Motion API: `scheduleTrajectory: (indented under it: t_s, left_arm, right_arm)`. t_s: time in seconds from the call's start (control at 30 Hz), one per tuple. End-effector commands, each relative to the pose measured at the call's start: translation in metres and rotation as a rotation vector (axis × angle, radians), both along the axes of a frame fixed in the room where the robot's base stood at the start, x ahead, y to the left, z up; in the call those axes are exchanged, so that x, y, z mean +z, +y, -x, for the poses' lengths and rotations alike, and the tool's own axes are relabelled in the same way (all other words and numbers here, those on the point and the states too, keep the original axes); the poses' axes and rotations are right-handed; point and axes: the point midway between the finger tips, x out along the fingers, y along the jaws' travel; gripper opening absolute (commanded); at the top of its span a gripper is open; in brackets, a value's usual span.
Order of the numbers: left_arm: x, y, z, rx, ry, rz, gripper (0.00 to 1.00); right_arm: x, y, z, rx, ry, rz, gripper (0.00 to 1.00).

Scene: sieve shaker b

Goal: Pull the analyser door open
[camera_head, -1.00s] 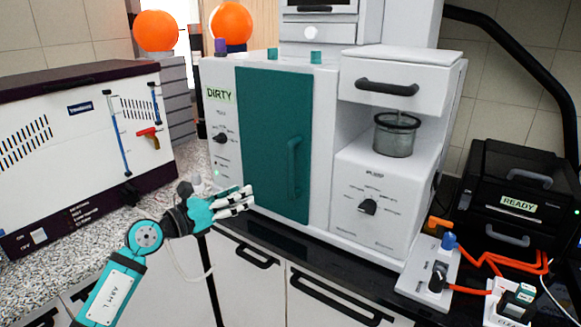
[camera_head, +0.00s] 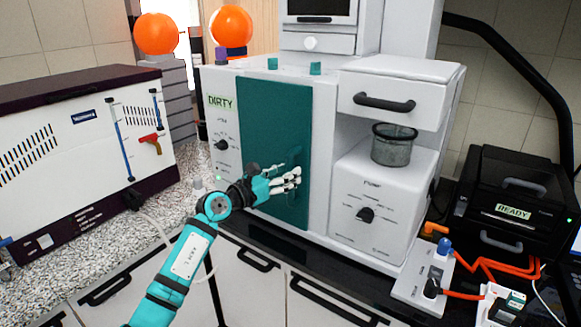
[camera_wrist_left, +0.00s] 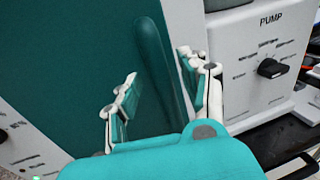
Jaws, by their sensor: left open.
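The analyser is a white cabinet with a green door (camera_head: 268,115), which looks closed. The door's vertical green handle (camera_head: 298,160) is on its right side, its lower part partly hidden behind my left gripper. My left gripper (camera_head: 296,179) is in front of the lower door, fingers pointing right toward the handle. In the left wrist view the handle (camera_wrist_left: 162,70) stands beyond and between the two spread fingers (camera_wrist_left: 158,88). The gripper is open and holds nothing. I cannot tell whether a finger touches the handle. My right gripper is not in view.
Right of the door are a drawer (camera_head: 395,95), a metal sieve cup (camera_head: 393,148) and a pump panel with a knob (camera_head: 366,214). A black box labelled READY (camera_head: 515,195) and orange cables lie further right. A white-and-dark machine (camera_head: 75,150) stands left.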

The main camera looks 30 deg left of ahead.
Motion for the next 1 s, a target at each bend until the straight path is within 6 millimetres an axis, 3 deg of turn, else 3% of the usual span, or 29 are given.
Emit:
scheduleTrajectory:
  t_s: [0.2,0.5,0.83,1.0]
  left_arm:
    - [0.000,-0.004,-0.018,0.000,0.000,0.001,0.44]
    - [-0.001,-0.005,-0.020,0.000,0.001,0.000,0.44]
    - [-0.001,-0.005,-0.019,0.000,0.001,0.000,0.01]
    - [-0.001,-0.005,-0.019,0.000,0.001,0.000,0.00]
  right_arm:
    - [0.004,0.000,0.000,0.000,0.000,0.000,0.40]
    - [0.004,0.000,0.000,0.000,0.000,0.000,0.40]
    - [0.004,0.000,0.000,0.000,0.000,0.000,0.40]
    - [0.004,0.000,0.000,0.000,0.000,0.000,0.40]
